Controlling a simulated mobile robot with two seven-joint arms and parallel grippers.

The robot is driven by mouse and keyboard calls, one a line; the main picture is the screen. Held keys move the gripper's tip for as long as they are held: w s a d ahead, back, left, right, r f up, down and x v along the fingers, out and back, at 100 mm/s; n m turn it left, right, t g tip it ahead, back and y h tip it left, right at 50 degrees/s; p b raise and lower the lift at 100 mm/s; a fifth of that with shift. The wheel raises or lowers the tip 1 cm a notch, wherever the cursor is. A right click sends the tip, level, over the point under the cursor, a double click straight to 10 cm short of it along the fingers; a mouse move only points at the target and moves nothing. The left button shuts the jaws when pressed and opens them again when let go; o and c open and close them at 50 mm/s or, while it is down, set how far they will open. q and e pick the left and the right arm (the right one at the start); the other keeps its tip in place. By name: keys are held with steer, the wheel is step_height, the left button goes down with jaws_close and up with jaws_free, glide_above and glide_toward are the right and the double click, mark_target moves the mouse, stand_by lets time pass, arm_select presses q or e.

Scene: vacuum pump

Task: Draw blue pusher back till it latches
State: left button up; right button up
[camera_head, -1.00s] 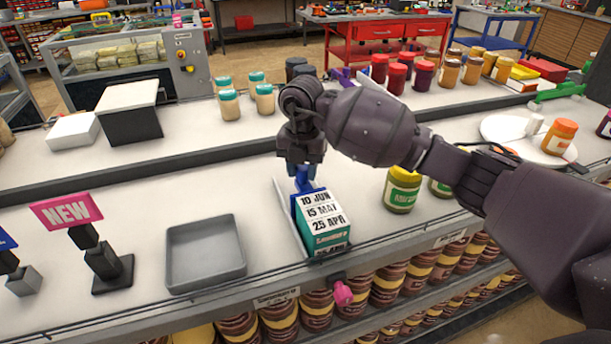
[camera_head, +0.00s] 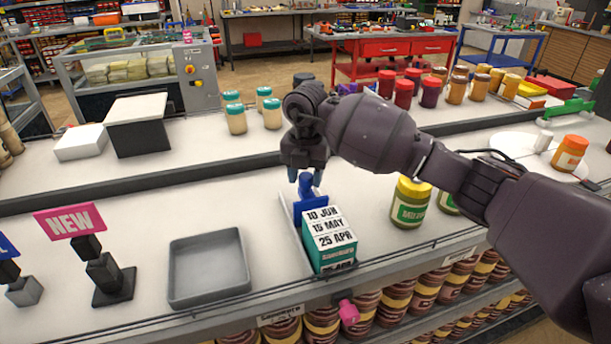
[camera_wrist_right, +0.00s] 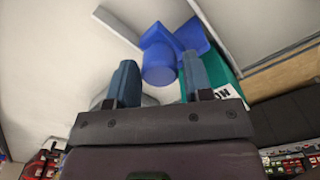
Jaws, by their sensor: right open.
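The blue pusher (camera_head: 307,206) stands behind a stack of date cards (camera_head: 329,238) in a narrow white tray (camera_head: 287,207) on the counter. The cards read 10 JUN, 15 MAY and 25 APR, with teal sides. My right gripper (camera_head: 305,177) points down over the pusher's round knob, its jaws open. In the right wrist view, the pusher (camera_wrist_right: 159,62) shows its round knob between the two blue-grey fingers of my right gripper (camera_wrist_right: 158,75), with gaps on both sides. The lower part of the pusher is partly hidden by the cards. My left gripper is not in view.
A grey empty tray (camera_head: 207,267) and a pink NEW sign (camera_head: 69,222) stand to the left. A green-labelled jar (camera_head: 410,202) stands to the right of the cards. A pink knob (camera_head: 348,312) sits at the front edge. Teal-lidded jars (camera_head: 236,119) stand behind.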

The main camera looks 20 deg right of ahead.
step_height(320, 180, up, 10)
steer(key=shift+r, duration=0.25)
stand_by(0.5)
